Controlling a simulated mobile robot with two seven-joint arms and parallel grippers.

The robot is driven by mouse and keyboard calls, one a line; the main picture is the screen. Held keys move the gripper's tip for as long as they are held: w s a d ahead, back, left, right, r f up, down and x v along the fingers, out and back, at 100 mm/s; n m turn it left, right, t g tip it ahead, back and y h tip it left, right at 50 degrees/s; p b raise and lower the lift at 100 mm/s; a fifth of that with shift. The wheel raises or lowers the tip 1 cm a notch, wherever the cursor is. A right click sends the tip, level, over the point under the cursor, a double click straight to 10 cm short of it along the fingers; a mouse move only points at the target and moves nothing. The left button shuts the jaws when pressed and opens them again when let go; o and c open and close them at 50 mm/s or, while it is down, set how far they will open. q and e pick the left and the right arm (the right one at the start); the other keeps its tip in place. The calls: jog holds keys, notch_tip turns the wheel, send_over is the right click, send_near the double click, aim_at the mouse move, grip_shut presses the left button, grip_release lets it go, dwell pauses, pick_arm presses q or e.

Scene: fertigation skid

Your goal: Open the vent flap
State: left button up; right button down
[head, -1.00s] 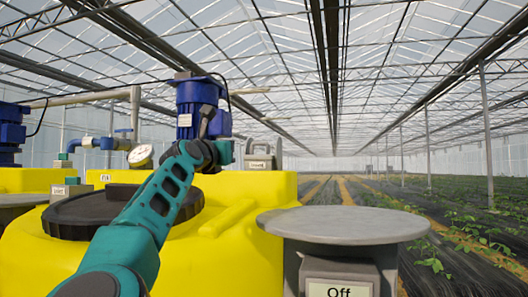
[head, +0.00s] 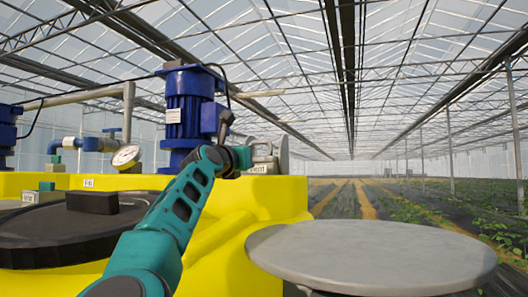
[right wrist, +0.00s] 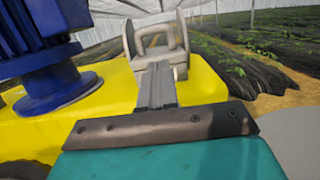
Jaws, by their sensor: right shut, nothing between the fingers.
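The vent fitting is grey and stands on the far right end of the yellow tank (head: 215,240). Its small label (head: 258,169) shows in the head view. In the right wrist view the vent flap (right wrist: 182,42) is a grey rounded plate with a bar-like handle (right wrist: 155,39) beside it. How far the flap stands open I cannot tell. My right gripper (right wrist: 156,68) is shut and empty, its fingertips just in front of the handle; whether they touch it is unclear. In the head view its fingers are hard to make out against the vent. My left gripper is not in view.
A blue motor (head: 188,115) stands left of the vent, close to my right arm; it also shows in the right wrist view (right wrist: 45,75). A gauge (head: 126,156) and a black lid (head: 70,230) are further left. A round grey top (head: 370,255) stands in front right.

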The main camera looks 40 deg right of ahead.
jog(key=p+x, duration=0.4)
jog(key=x, duration=0.4)
jog(key=shift+s+d+r+p, duration=0.1)
jog(key=shift+r+p, duration=0.05)
jog(key=shift+p, duration=0.25)
jog(key=shift+p+x, duration=0.3)
jog(key=shift+x, duration=0.75)
pick_arm(q)
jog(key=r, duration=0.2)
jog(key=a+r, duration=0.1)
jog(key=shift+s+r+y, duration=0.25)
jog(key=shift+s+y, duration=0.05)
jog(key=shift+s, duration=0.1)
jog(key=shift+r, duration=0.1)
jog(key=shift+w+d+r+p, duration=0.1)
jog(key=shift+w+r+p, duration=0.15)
jog(key=shift+p, duration=0.1)
pick_arm(e)
jog(key=shift+r, duration=0.3)
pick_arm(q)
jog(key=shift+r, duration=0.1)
